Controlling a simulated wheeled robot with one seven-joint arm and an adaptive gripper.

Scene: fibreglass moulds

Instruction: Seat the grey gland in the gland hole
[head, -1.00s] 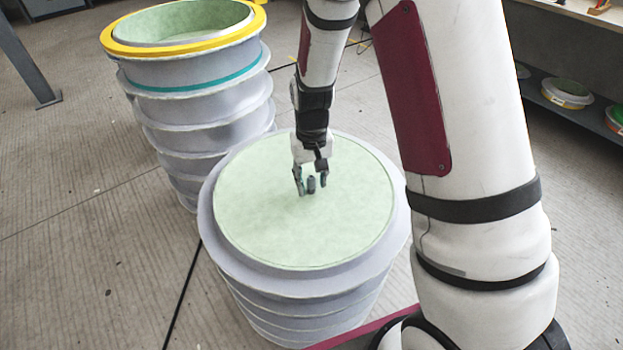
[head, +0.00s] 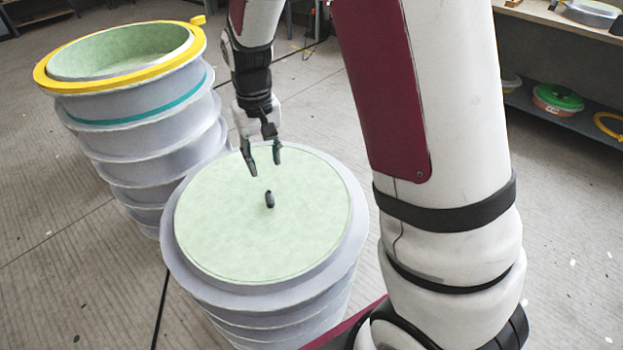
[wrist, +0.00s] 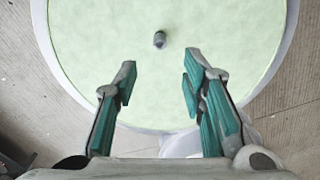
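The grey gland (head: 269,199) stands near the middle of the pale green round top (head: 220,235) of the nearer mould stack. In the wrist view the gland (wrist: 159,39) shows beyond my fingertips, apart from them. My gripper (head: 262,160) is open and empty, above the far part of the green top and behind the gland in the head view. In the wrist view its teal-padded fingers (wrist: 160,80) are spread wide. The gland hole is not visible; the gland may cover it, and I cannot tell how deep the gland sits.
A second stack of ribbed grey moulds (head: 150,140) with a yellow rim (head: 60,85) stands close at the left. A shelf (head: 560,115) with moulds is at the right back. My arm covers the right middle of the head view.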

